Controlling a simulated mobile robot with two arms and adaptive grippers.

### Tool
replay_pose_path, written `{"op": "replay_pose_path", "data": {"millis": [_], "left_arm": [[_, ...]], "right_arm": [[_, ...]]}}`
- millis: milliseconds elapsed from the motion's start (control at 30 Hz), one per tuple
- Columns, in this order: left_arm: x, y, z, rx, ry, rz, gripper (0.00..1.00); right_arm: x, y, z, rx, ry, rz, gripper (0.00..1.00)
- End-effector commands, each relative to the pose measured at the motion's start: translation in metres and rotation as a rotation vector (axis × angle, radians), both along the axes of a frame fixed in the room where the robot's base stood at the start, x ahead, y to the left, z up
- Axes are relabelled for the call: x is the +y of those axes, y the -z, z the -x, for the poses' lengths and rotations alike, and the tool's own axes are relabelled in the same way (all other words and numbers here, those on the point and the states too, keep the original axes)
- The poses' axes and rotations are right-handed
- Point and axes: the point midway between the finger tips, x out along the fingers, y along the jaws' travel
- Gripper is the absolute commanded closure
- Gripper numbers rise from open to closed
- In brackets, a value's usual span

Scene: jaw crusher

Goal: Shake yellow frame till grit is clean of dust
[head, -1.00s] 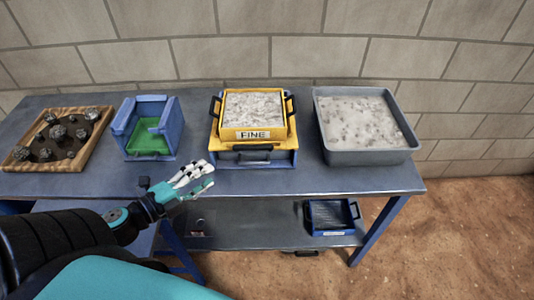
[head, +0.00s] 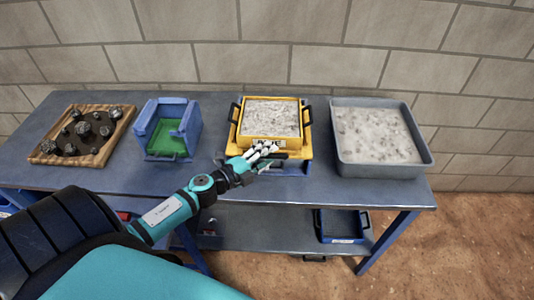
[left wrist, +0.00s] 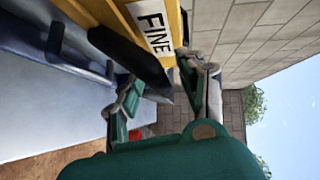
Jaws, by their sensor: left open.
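The yellow frame (head: 240,143) sits on a blue base on the table and holds pale grey grit (head: 271,116). It has black handles at its sides and front. Its FINE label shows in the left wrist view (left wrist: 154,28). My left gripper (head: 264,152) is at the frame's front edge, by the black front handle (left wrist: 130,60). In the left wrist view the fingers (left wrist: 160,98) are spread on either side of the handle's end, and the gripper is open. Whether it touches the handle I cannot tell. My right gripper is not in view.
A grey tray (head: 427,160) of pale grit stands to the right. A blue box with a green floor (head: 168,140) and a wooden tray (head: 122,130) of dark rocks stand left. A blue tray (head: 342,226) is on the lower shelf.

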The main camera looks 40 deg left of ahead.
Motion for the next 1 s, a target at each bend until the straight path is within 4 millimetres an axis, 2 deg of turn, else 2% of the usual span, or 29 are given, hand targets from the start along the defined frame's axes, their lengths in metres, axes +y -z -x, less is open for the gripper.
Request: {"op": "replay_pose_path", "data": {"millis": [300, 600, 1000], "left_arm": [[-0.0006, 0.0005, -0.0023, 0.0, 0.0, 0.0, 0.6], [-0.0006, 0.0008, -0.0019, 0.001, 0.0, 0.0, 0.99], [0.0, 0.0021, -0.0023, 0.003, 0.001, -0.002, 1.0]], "right_arm": [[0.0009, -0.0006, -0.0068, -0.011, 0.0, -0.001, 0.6], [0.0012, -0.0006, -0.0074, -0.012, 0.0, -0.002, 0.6], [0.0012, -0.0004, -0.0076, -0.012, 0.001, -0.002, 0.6]]}}
